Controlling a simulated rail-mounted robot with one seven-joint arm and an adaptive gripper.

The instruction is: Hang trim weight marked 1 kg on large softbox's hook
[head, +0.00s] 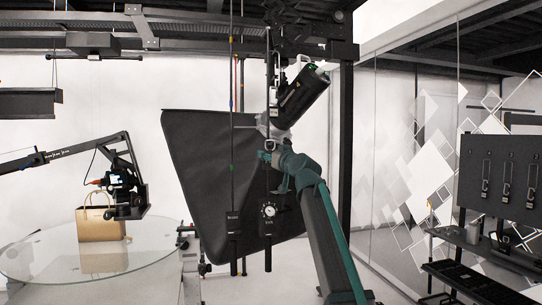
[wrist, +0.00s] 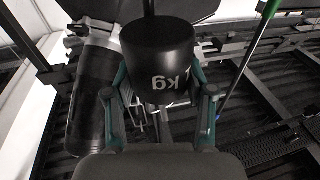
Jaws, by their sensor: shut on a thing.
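The large softbox (head: 205,165) is a big black tilted shade in the middle of the head view, with a black cylindrical lamp body (head: 302,97) at its upper right. My gripper (head: 268,152) is in front of the softbox, below the lamp body. In the wrist view my gripper (wrist: 163,98) is shut on a black cylindrical trim weight (wrist: 158,55). The letters "kg" show upside down on it; I cannot read its number clearly. A thin dark rod rises behind its top. I cannot tell the softbox's hook from the nearby hardware, nor whether the weight touches it.
Thin hanging rods end in dark bodies (head: 233,228) in front of the softbox; one carries a round dial (head: 268,211). A glass turntable (head: 100,262) with a tan bag (head: 100,224) is at left. A dark panel with several hooks (head: 497,165) stands at right.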

